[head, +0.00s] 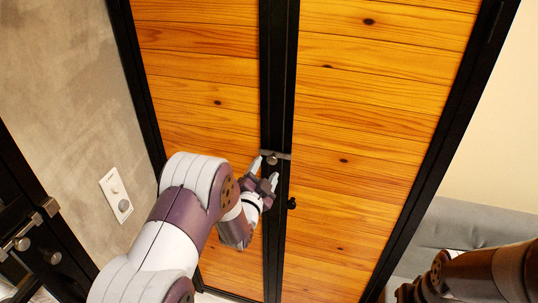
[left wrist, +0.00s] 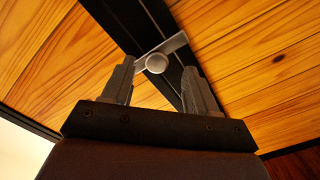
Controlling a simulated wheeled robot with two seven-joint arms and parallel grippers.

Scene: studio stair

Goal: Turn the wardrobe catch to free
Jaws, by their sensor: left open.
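The wardrobe (head: 370,90) has two orange plank doors in black frames. Its catch (head: 283,155) is a small grey bar with a round knob, lying across the black strip where the doors meet. The left wrist view shows the catch (left wrist: 172,47) close up, its knob between the fingers as seen. My left gripper (head: 264,170) is open and empty at the catch, with its fingertips just below and beside the knob. In the left wrist view my left gripper (left wrist: 158,80) has a finger on each side of the knob; I cannot tell whether either touches it.
A white wall plate (head: 116,194) is on the grey wall at left. A black-framed piece with metal fittings (head: 30,240) stands at lower left, and a grey cushioned piece (head: 440,233) at right.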

